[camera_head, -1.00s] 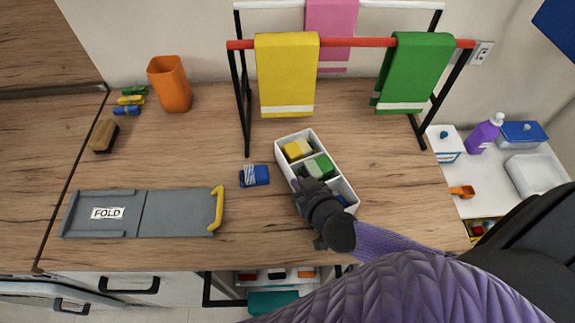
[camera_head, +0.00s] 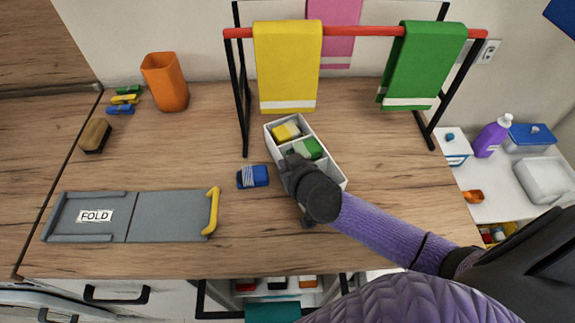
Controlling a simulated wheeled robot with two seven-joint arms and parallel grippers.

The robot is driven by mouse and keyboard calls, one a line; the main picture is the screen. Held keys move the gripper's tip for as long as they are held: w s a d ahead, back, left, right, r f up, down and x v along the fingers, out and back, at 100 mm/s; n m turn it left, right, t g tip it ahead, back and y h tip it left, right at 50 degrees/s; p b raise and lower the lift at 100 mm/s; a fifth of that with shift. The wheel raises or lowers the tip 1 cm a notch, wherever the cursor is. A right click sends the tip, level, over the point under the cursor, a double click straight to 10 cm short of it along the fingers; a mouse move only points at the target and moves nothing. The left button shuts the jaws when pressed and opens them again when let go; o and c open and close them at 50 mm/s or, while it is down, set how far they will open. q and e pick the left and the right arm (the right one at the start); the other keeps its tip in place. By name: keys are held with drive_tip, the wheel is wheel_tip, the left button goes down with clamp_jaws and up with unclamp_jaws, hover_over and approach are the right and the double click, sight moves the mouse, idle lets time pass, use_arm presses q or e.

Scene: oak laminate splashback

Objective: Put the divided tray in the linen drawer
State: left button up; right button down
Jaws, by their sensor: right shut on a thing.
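The divided tray (camera_head: 333,167) is white and lies on the wooden counter below the towel rack. A yellow folded cloth (camera_head: 286,131) is in its far compartment and a green one (camera_head: 307,148) in the middle; my gripper and arm cover much of the near end. My right gripper (camera_head: 292,168) is at the tray's left side, shut on the tray; its fingertips are mostly hidden. An open drawer (camera_head: 204,299) below the counter's front edge holds several folded items; I cannot tell whether it is the linen drawer. My left gripper is not in view.
A blue folded cloth (camera_head: 253,177) lies just left of the tray. A grey folding board (camera_head: 165,216) is at the front left. The rack (camera_head: 365,32) holds yellow and green towels. An orange cup (camera_head: 165,82) and a brush (camera_head: 95,135) stand at the left.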

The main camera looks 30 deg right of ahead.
drive_tip(key=c, duration=0.9)
unclamp_jaws()
drive_tip(key=shift+o, duration=0.4)
